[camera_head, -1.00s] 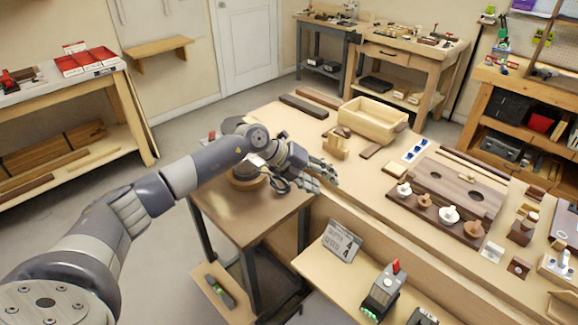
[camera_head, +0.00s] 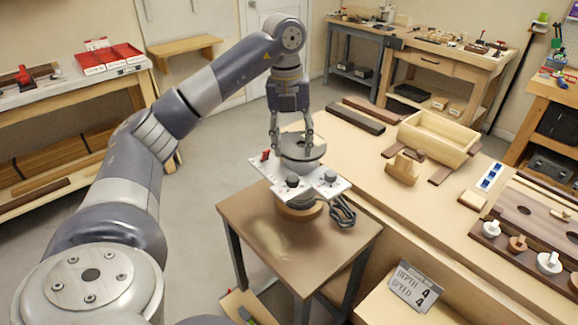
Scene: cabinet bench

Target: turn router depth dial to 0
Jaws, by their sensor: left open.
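The router (camera_head: 300,160) stands on a small brown side table, with a light plate (camera_head: 312,187) carrying two dark knobs, a front one (camera_head: 293,181) and a right one (camera_head: 331,176). A red lever (camera_head: 265,155) sits at the plate's left end. I cannot tell which knob is the depth dial. A grey sign (camera_head: 414,286) reads DEPTH 4 and SPEED 4. My left gripper (camera_head: 291,146) points down with its fingers apart, at the router's round upper part, behind the front knob. Whether it touches is unclear. My right gripper is out of view.
The small table (camera_head: 268,240) has bare room at its front. A dark cable (camera_head: 343,210) hangs at the router's right. The long bench on the right bears a wooden box (camera_head: 436,138), wood blocks and several knobs on a dark board.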

